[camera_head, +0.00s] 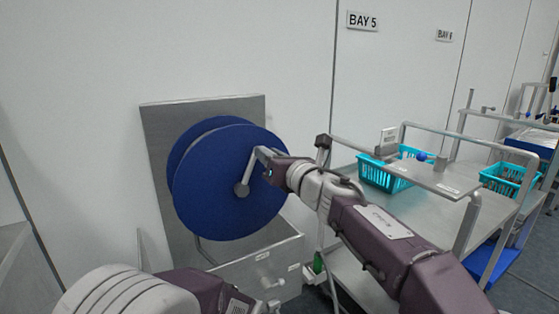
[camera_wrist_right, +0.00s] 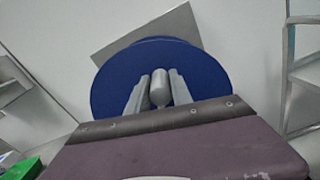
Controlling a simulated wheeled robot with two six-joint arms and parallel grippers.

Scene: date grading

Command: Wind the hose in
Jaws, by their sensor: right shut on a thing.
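The hose reel (camera_head: 225,205) is a blue double-flanged drum on a grey back plate (camera_head: 157,135); its blue face also fills the middle of the right wrist view (camera_wrist_right: 110,95). My right gripper (camera_head: 262,160) is at the upper right of the reel's hub, shut on the crank handle (camera_wrist_right: 159,88), a grey cylinder between its two fingers. A thin grey line, perhaps hose, curves below the drum (camera_head: 204,250). No hose is visible on the drum from here. My left arm shows at the bottom left, but its fingers are not visible.
A grey metal box (camera_head: 250,270) sits below the reel. To the right stands a steel cart (camera_head: 405,210) with a raised rail and a teal basket (camera_head: 385,178). A second teal basket (camera_head: 500,180) is farther right. A green object (camera_wrist_right: 22,169) shows low in the wrist view.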

